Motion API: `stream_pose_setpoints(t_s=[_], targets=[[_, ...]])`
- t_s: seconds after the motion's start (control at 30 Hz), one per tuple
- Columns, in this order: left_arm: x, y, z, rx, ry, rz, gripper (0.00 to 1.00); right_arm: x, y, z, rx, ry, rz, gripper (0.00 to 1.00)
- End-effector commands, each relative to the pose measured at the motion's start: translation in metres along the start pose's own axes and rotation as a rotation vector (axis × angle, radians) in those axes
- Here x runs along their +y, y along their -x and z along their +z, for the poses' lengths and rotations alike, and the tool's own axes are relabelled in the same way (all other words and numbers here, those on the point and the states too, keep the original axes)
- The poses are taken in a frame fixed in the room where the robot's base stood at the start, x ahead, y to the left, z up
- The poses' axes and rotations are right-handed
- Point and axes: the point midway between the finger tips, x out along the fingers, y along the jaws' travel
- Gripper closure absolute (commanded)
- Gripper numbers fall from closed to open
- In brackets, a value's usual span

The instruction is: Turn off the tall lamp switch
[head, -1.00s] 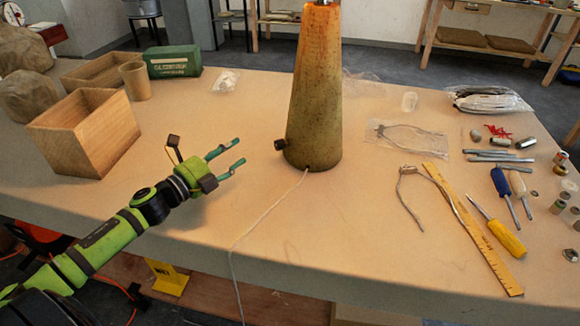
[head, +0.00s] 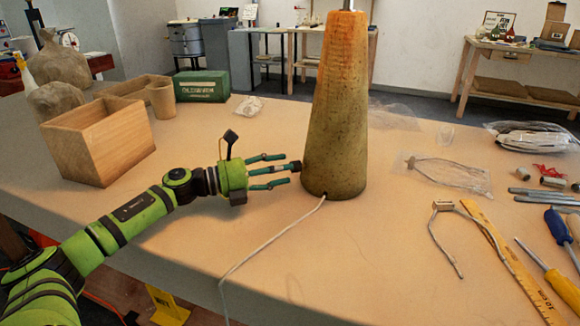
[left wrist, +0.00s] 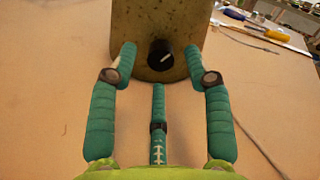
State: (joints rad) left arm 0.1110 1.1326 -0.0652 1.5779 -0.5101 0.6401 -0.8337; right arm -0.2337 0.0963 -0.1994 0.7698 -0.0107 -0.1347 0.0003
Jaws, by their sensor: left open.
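The tall lamp (head: 335,120) is a tapered, mottled yellow-brown cone, glowing orange near its top, standing upright on the table. Its switch is a small black knob (head: 295,166) low on the left side of the base. In the left wrist view the knob (left wrist: 160,55) faces me, with a pale mark on it. My left gripper (head: 285,168) is open and empty, its teal fingers pointing at the knob. In the left wrist view the fingertips (left wrist: 160,62) lie to either side of the knob, with a third finger below. I cannot tell whether any finger touches it. My right gripper is not in view.
A white cord (head: 270,240) runs from the lamp base to the table's front edge. A wooden box (head: 98,140) and a green case (head: 202,87) stand at the left. A ruler (head: 500,245), wire and screwdrivers lie at the right.

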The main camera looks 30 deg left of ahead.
Motion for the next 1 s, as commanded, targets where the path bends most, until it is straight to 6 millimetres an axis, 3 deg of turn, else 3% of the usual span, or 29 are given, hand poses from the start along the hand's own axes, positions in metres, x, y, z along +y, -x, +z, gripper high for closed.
stream_pose_setpoints(t_s=[0.3,0.63,0.7,0.77,1.0], targets=[[0.000,-0.025,0.001,-0.001,0.001,0.000,0.50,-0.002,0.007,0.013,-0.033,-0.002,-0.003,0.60],[0.000,-0.027,0.000,-0.001,0.001,0.000,0.50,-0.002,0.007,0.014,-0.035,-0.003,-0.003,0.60],[0.000,-0.027,0.000,-0.001,0.001,0.000,0.78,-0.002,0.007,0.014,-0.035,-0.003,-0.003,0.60],[0.000,-0.027,0.000,-0.001,0.001,0.000,1.00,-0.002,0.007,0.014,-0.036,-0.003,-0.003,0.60],[0.000,-0.027,0.001,-0.002,0.004,0.000,1.00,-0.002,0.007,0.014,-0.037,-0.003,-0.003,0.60]])
